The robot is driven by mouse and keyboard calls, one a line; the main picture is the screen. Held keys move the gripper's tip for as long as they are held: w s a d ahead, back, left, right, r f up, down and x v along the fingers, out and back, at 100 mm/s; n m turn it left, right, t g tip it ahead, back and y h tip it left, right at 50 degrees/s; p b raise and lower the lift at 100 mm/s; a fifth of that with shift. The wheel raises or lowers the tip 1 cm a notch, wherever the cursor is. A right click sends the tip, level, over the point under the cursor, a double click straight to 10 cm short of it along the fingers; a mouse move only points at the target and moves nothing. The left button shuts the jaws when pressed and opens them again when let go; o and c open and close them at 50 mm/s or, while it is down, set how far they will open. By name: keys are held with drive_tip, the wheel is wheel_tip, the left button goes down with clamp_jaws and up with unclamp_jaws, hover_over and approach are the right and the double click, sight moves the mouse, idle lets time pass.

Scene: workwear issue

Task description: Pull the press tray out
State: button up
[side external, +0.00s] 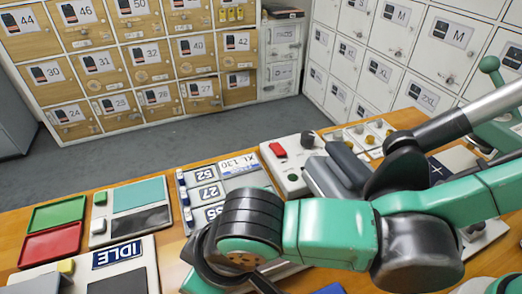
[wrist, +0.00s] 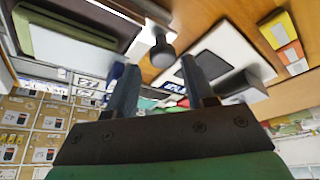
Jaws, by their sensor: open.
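My gripper (wrist: 163,72) is open in the wrist view, its two dark fingers wide apart with nothing between them in contact. A dark round knob (wrist: 162,52) on a short stem shows in the space beyond and between the fingertips. It stands by a pale edge next to a dark, green-edged flat unit (wrist: 70,40), which may be the press with its tray; I cannot tell the tray's outline. In the side view, a dark grey block (side external: 335,172) sits behind my arm, beside a white unit with a red button (side external: 278,149). My fingers are not clear there.
On the bench are green (side external: 57,214) and red (side external: 50,245) trays, an IDLE display (side external: 117,254) and number plates (side external: 208,191). Lockers (side external: 130,60) stand behind.

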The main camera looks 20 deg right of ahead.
drive_tip(key=v, duration=0.3)
drive_tip(key=shift+r, duration=0.1)
drive_tip(key=shift+d, duration=0.1)
drive_tip(key=w+d+r+m+t+y, duration=0.15)
drive_tip(key=w+d+r+m, duration=0.35)
drive_tip(key=w+d, duration=0.5)
drive_tip(key=d+m+t+h, duration=0.1)
drive_tip(key=d, duration=0.4)
drive_tip(key=d+m+t+h, duration=0.1)
drive_tip(key=d, duration=0.5)
drive_tip(key=s+d+r+m+t+h, duration=0.1)
drive_tip(key=d, duration=0.4)
drive_tip(key=shift+d+m, duration=0.35)
drive_tip(key=shift+m, duration=0.05)
drive_tip(key=s+d+f+h, duration=0.1)
drive_tip(key=s+d+f, duration=0.1)
drive_tip(key=d, duration=0.3)
drive_tip(key=shift+s+g+h, duration=0.35)
drive_tip(key=shift+s, duration=0.15)
drive_tip(key=shift+f, duration=0.1)
